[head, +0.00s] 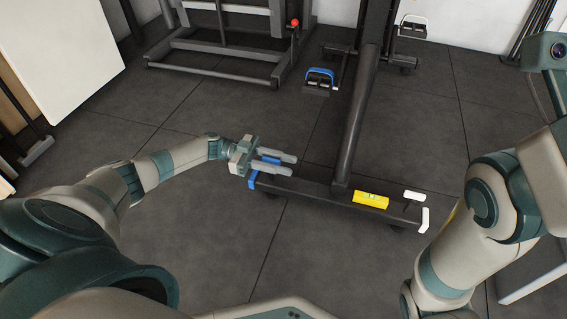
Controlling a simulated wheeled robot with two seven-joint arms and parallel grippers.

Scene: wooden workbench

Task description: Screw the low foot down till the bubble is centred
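A yellow spirit level (371,200) lies along the right part of the black base bar (316,190) of an upright stand. Its greenish vial shows, but the bubble is too small to place. The bar has a blue foot piece (253,181) at its left end and a white end piece (425,219) at its right end. My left gripper (294,165) is at the left end, its two fingers pointing right. A blue handle (271,159) shows between the fingers; whether they press on it is unclear. My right gripper is out of view.
A slanted black post (356,130) rises from the bar. A white handle (413,195) stands near its right end. Behind are a blue-topped pedal (319,77) and a dark frame with a red knob (295,22). The grey floor in front of the bar is clear.

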